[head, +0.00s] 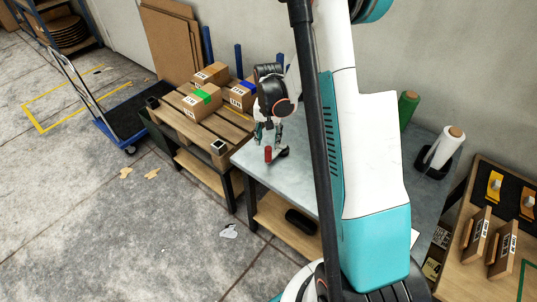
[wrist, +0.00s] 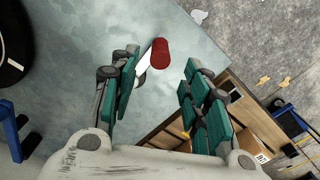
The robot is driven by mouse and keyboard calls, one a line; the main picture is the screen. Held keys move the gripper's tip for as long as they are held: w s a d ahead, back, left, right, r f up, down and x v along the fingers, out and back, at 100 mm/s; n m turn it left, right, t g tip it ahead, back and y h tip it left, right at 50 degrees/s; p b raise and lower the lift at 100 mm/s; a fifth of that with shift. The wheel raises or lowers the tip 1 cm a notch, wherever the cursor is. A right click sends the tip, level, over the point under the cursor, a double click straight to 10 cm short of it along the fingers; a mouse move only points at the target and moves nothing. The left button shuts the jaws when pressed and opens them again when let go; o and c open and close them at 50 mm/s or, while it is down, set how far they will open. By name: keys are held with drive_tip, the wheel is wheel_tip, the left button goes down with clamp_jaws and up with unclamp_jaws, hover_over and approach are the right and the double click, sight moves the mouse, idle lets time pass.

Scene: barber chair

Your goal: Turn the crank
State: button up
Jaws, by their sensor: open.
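The crank's red cylindrical handle (head: 268,153) stands up near the left edge of the grey worktable (head: 297,168). A dark piece beside it is partly hidden by my gripper. In the wrist view, the red handle (wrist: 160,54) sits at the end of a pale crank arm (wrist: 146,62) that runs behind my left finger. My gripper (wrist: 161,60) is open, with its green-padded fingers either side of the handle and a visible gap to the right finger. In the head view, my gripper (head: 267,136) hangs just above the handle; contact cannot be told.
Boxes (head: 202,102) sit on a wooden pallet table at the left. A green roll (head: 408,107) and a white roll (head: 443,148) stand on the worktable's right side, beyond my arm. A black object (head: 301,221) lies on the lower shelf.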

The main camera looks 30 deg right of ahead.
sight(268, 148)
wheel_tip(268, 148, down, 8)
drive_tip(key=shift+f+b, duration=0.25)
drive_tip(key=shift+b, duration=0.8)
clamp_jaws()
